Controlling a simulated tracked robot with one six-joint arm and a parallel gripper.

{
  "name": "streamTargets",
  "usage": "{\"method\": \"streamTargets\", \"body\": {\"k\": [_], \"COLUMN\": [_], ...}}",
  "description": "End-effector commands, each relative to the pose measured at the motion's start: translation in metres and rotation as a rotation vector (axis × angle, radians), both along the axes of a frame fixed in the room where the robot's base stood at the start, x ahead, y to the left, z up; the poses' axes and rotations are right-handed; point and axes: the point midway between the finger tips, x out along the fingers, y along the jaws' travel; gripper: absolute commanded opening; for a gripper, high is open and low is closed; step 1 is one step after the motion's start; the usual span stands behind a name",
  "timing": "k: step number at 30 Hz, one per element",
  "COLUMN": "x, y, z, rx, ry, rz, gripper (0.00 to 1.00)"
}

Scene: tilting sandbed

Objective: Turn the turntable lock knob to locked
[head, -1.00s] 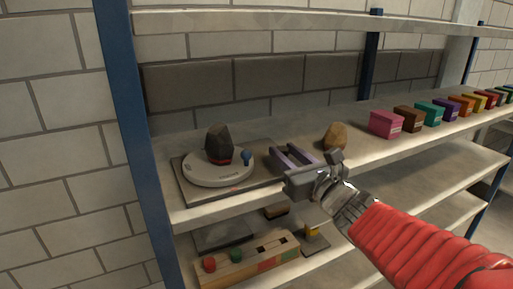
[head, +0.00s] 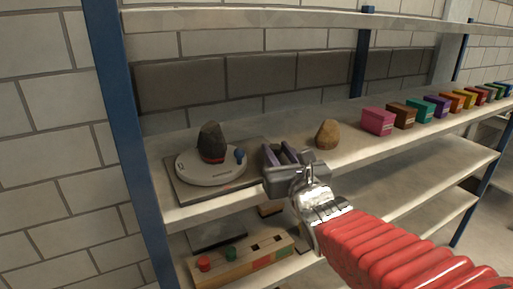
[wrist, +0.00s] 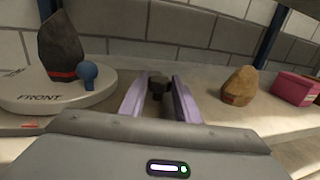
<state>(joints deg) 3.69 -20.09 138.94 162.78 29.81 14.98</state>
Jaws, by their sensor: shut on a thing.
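The round white turntable (head: 205,170) lies on a flat grey plate on the shelf, with the word FRONT on its rim in the wrist view (wrist: 45,98). A dark stone (head: 211,140) with a red band stands on it. A blue knob (head: 240,155) sits at its right edge. My gripper (head: 279,152) is right of the turntable, its two lilac fingers pointing at the wall. They are shut on a small dark knob (wrist: 157,84), which I take for the lock knob. The knob's marking and lower part are hidden.
A brown stone (head: 328,134) stands close right of my gripper. A row of coloured boxes, starting with a pink one (head: 378,121), runs along the shelf to the right. A lower shelf holds a wooden block (head: 240,265) with coloured pegs.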

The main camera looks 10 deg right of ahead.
Motion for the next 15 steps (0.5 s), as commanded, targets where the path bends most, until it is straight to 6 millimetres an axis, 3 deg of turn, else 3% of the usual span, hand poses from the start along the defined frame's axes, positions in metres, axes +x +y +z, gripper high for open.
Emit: {"method": "streamTargets", "body": {"k": [13,14,15], "x": [0.0001,0.0001,0.0001], "y": [-0.0016,-0.0016,-0.0017], "z": [0.0024,0.0025,0.0024], "rx": [0.002,0.002,0.001], "ry": [-0.005,-0.005,-0.005], "rz": [-0.007,-0.007,-0.007], "gripper": [0.07,0.31,0.33]}}
